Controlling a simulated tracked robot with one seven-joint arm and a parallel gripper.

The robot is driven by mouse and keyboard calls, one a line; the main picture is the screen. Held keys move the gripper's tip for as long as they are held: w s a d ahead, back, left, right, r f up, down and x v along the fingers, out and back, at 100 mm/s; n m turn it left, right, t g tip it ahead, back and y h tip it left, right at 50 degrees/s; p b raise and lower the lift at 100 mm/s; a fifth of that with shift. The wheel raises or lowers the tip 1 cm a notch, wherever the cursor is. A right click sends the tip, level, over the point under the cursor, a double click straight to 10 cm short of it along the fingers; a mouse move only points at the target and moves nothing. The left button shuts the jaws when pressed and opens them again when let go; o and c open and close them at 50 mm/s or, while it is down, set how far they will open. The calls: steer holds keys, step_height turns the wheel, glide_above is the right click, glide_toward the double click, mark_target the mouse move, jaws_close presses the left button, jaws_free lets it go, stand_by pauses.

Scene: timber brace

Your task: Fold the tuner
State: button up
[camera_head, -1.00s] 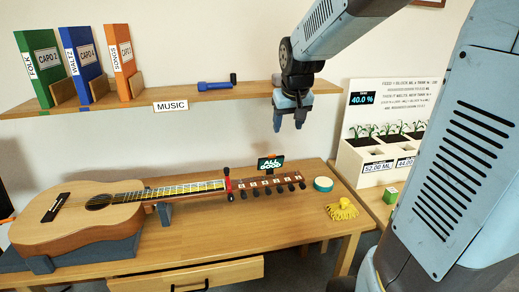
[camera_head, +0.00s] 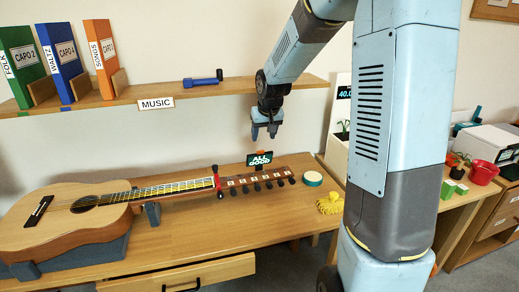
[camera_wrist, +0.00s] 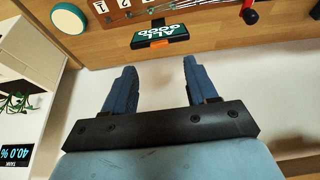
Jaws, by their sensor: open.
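The tuner (camera_head: 260,159) is a small black unit with a lit screen reading "ALL GOOD". It stands at the far edge of the guitar's headstock (camera_head: 255,183), with an orange part at its base. It also shows in the wrist view (camera_wrist: 158,36), above and between my fingertips. My gripper (camera_head: 264,135) is open and empty, in the air above and behind the tuner, below the shelf. In the wrist view my gripper's two fingers (camera_wrist: 158,70) are apart with nothing between them. The guitar (camera_head: 75,215) lies on the desk.
A shelf (camera_head: 200,93) above holds binders (camera_head: 62,62) and a blue tool (camera_head: 203,81). A teal-rimmed round item (camera_head: 313,178) and a yellow item (camera_head: 330,203) lie right of the headstock. A red capo (camera_head: 217,182) sits on the neck. The desk drawer (camera_head: 180,276) is partly open.

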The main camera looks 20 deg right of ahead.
mark_target(261, 151)
steer(key=x, duration=0.8)
steer(key=shift+d, duration=0.1)
steer(key=shift+c, duration=0.2)
jaws_close()
